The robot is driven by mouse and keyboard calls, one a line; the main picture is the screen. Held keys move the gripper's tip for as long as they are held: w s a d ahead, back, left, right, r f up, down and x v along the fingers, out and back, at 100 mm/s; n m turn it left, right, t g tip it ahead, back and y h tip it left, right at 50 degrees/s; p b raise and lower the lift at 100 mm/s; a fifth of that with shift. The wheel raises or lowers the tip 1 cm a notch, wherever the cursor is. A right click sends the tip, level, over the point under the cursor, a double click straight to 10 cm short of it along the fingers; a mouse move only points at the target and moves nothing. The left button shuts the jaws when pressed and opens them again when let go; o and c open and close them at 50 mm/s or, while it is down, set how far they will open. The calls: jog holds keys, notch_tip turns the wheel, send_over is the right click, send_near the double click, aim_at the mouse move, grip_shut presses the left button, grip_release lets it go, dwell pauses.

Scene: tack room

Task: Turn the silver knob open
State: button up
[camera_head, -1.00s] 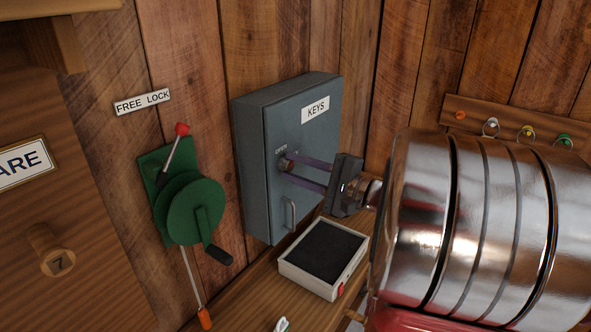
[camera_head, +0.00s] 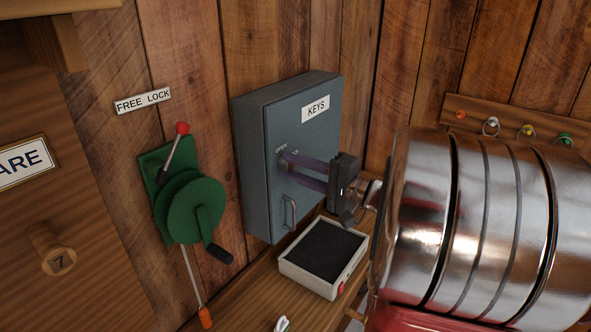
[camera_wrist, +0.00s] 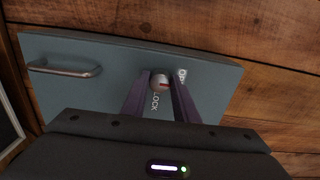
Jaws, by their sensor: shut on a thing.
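The silver knob (camera_wrist: 160,83) sits on the door of the grey-blue key cabinet (camera_head: 262,190). In the wrist view it is between my two purple fingertips, with a small reddish mark on its face. The OPEN label (camera_wrist: 181,76) and the LOCK label (camera_wrist: 155,101) are beside it; I cannot tell exactly which one the mark points at. My gripper (camera_head: 287,162) is shut on the knob, reaching in from the right. In the head view the fingers largely hide the knob. The cabinet door looks closed.
A bar handle (camera_head: 290,213) is low on the cabinet door. A white-rimmed tray (camera_head: 300,272) with a dark inside lies on the shelf below. A green winch (camera_head: 195,208) with a crank is left of the cabinet. Hooks (camera_head: 525,130) line the right wall.

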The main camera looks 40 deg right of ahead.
jog(key=shift+f, duration=0.25)
jog(key=o, duration=1.1)
jog(key=shift+r, duration=0.15)
jog(key=shift+c, duration=0.2)
jog(key=v, duration=1.3)
jog(key=shift+s+d, duration=0.2)
jog(key=shift+s, duration=0.15)
